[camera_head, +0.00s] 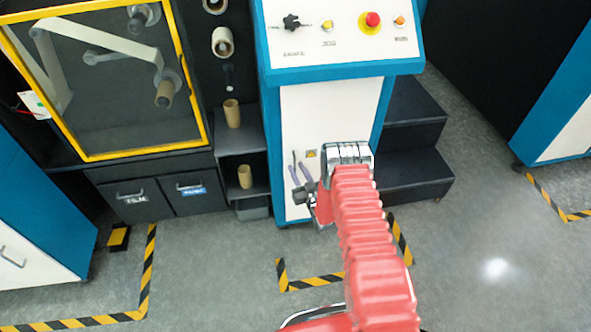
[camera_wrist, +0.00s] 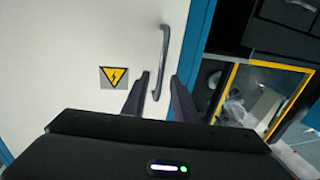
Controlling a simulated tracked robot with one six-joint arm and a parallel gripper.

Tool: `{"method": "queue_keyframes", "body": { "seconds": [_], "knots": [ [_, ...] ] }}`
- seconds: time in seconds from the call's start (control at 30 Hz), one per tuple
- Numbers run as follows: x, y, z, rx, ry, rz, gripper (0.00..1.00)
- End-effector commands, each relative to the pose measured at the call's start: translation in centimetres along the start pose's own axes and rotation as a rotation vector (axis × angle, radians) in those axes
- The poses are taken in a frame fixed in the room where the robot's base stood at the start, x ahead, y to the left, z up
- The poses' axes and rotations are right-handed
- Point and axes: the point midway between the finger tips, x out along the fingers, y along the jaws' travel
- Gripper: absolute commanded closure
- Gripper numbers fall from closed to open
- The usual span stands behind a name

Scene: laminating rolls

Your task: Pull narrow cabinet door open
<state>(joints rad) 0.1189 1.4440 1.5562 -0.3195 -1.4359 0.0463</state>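The narrow cabinet door (camera_head: 315,110) is a white panel in a blue frame below the sloped control panel. It looks shut. It also fills the left of the wrist view (camera_wrist: 90,35), with a yellow warning sticker (camera_wrist: 114,77) and a grey bar handle (camera_wrist: 163,60). My gripper (camera_wrist: 160,88) is open, its two dark fingers apart. In the wrist view the lower part of the handle shows between the fingertips; I cannot tell whether they touch it. In the head view my gripper (camera_head: 299,166) is in front of the door's lower left, and the handle is not clear.
The control panel (camera_head: 335,30) has a red button and knobs. Black steps (camera_head: 415,150) stand right of the cabinet. Left are shelves with cardboard cores (camera_head: 232,113) and a yellow-framed window (camera_head: 110,85). Grey floor with striped tape (camera_head: 315,282) lies in front.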

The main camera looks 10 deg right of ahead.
Motion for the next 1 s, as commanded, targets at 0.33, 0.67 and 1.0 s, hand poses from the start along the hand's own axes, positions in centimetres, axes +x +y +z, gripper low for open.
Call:
{"method": "queue_keyframes", "body": {
  "seconds": [0.33,0.67,1.0],
  "knots": [
    [0.81,0.00,-0.03,0.000,0.000,0.000,0.74],
    [0.79,0.03,-0.04,0.000,0.000,0.001,0.92],
    [0.79,0.05,-0.05,0.000,0.001,0.001,1.00]
  ]
}}
